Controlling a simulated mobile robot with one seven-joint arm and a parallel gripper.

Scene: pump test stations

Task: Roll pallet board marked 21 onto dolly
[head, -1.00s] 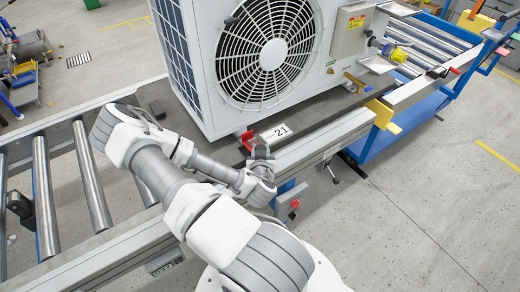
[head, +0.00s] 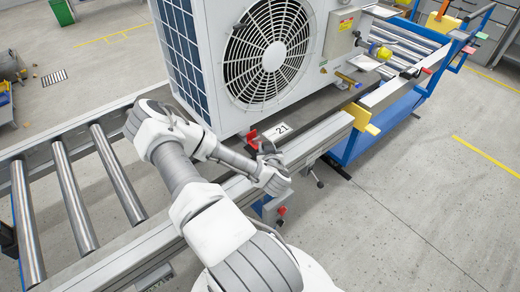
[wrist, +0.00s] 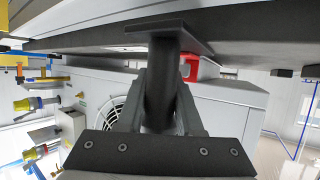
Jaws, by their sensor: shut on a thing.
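The pallet board marked 21 is dark and flat, with a white label (head: 281,131) at its near edge. It carries a large white fan unit (head: 232,95) and lies on the roller conveyor. My gripper (head: 266,152) is at the board's near edge, beside the label. In the wrist view my gripper (wrist: 158,108) is shut on a dark round handle (wrist: 162,75), which ends in a flat plate. The blue dolly (head: 400,112) with steel rollers (head: 405,45) stands at the conveyor's right end. My arm hides part of the conveyor's near rail.
A yellow bracket (head: 360,118) sits at the joint between conveyor and dolly. A red block (head: 249,137) stands at the board's near edge. Bare conveyor rollers (head: 118,172) lie at the left. Open grey floor (head: 430,200) is at the right.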

